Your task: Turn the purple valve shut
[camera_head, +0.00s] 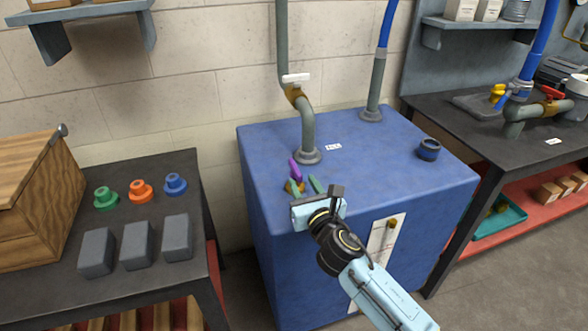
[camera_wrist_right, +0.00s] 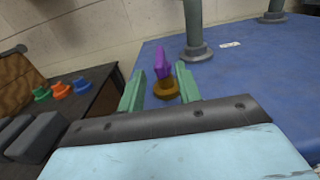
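The purple valve (camera_head: 295,169) has a purple handle on a brass base and stands on top of the blue cabinet (camera_head: 270,195), near its left front edge. In the right wrist view the purple valve (camera_wrist_right: 162,62) shows upright between the two green fingers. My right gripper (camera_head: 305,186) is at the valve, with its fingers apart, one on each side. In the right wrist view my right gripper (camera_wrist_right: 160,86) shows gaps between the fingers and the handle. My left gripper is not in view.
A grey pipe with a white-handled valve (camera_head: 296,79) rises behind the purple valve. A dark blue cup-like fitting (camera_head: 428,149) sits at the cabinet's right. The left table (camera_head: 150,172) holds green, orange and blue knobs and grey blocks. The right table carries a red-handled valve (camera_head: 553,93).

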